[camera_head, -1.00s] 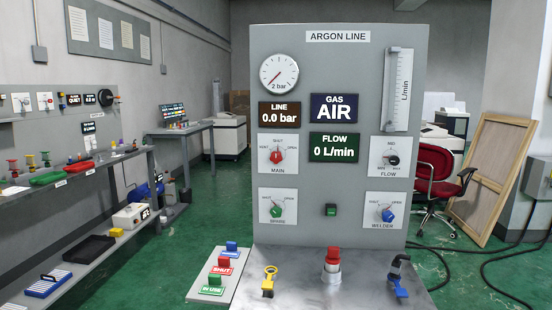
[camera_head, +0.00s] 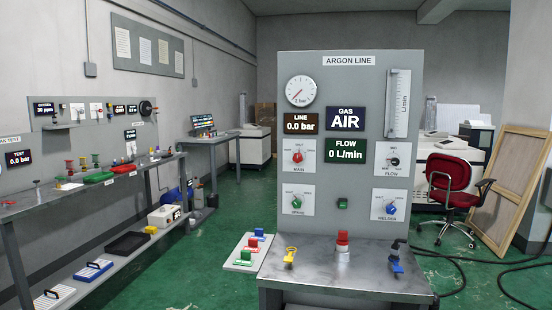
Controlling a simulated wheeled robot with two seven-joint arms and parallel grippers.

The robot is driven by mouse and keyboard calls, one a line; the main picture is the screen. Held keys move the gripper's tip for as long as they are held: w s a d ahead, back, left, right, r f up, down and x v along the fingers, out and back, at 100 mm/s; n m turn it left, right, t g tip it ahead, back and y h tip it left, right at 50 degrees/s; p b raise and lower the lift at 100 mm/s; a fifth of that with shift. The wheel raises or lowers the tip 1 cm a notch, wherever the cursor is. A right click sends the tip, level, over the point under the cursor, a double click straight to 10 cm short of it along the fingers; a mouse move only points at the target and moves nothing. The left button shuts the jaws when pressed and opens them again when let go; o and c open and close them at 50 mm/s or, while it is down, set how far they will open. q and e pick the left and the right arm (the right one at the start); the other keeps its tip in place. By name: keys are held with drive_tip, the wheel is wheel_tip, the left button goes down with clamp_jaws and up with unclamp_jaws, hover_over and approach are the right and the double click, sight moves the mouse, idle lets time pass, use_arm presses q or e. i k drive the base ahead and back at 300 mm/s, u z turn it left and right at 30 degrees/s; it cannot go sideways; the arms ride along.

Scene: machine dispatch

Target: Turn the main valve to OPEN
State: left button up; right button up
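The main valve is a red knob (camera_head: 298,157) on a white plate marked MAIN, on the left of the grey ARGON LINE panel (camera_head: 348,90). Its plate has marks at left, top and right, with SHUT at the top and OPEN at the right. The knob looks turned roughly toward the top mark, but it is too small to be sure. The LINE display (camera_head: 298,121) above it reads 0.0 bar, the GAS display (camera_head: 345,117) reads AIR and the FLOW display (camera_head: 346,149) reads 0 L/min. Neither gripper is in view.
A metal table (camera_head: 340,258) juts out before the panel, holding a yellow key-like piece (camera_head: 289,256), a red-topped piece (camera_head: 342,240) and a blue one (camera_head: 396,262). A tag board (camera_head: 242,262) is beside it. A long bench (camera_head: 80,190) runs along the left. Green floor (camera_head: 200,270) is clear between.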

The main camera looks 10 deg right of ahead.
sight(298, 158)
drive_tip(key=u, duration=0.25)
drive_tip(key=i, duration=1.2)
drive_tip(key=z, duration=0.85)
